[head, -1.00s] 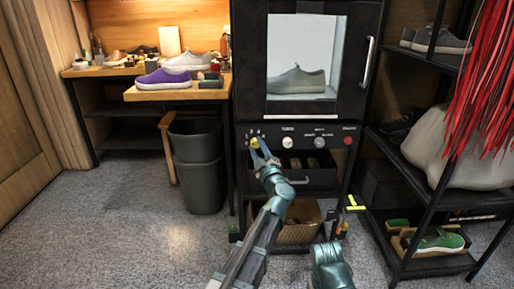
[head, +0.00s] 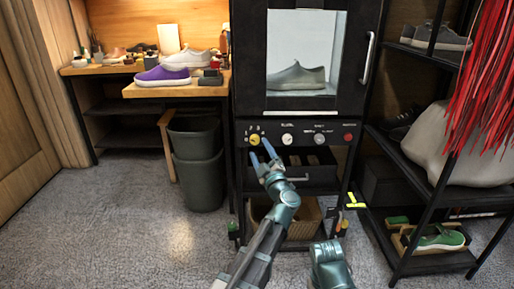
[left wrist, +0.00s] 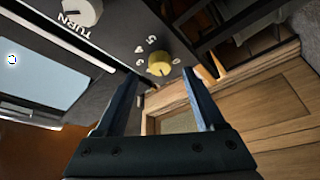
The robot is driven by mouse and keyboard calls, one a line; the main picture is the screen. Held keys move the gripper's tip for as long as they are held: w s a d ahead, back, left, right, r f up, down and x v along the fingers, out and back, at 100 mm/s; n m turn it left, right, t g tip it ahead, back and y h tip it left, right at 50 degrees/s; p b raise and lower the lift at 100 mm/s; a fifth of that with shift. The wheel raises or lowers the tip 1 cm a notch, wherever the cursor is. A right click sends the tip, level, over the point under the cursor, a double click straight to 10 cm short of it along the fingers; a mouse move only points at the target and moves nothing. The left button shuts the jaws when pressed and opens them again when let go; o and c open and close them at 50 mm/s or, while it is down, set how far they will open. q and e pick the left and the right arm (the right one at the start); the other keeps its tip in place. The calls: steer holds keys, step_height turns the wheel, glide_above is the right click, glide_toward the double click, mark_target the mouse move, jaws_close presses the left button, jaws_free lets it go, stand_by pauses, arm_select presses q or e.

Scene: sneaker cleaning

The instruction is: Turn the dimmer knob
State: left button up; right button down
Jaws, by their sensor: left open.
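The yellow dimmer knob (head: 255,139) is at the left end of the black cabinet's control panel (head: 270,130). It also shows in the left wrist view (left wrist: 159,64), with white numbers around it. My left gripper (head: 262,152) is open and empty, just below and in front of the knob. In the left wrist view its two fingers (left wrist: 160,78) point toward the panel, spread wide, with the knob beyond the gap between their tips. The fingers look clear of the knob. My right arm (head: 330,265) is at the bottom; its gripper's jaws are not clear.
A white knob (head: 287,139), a grey knob (head: 319,138) and a red button (head: 348,137) sit further right on the panel. A drawer (head: 305,178) is below. A grey bin (head: 198,165) stands at left, a shoe rack (head: 430,215) at right.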

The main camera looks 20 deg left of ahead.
arm_select(q)
steer(key=b+v, duration=0.2)
steer(key=v, duration=0.7)
steer(key=shift+s+d, duration=0.2)
steer(key=shift+s, duration=0.15)
steer(key=shift+f, duration=0.1)
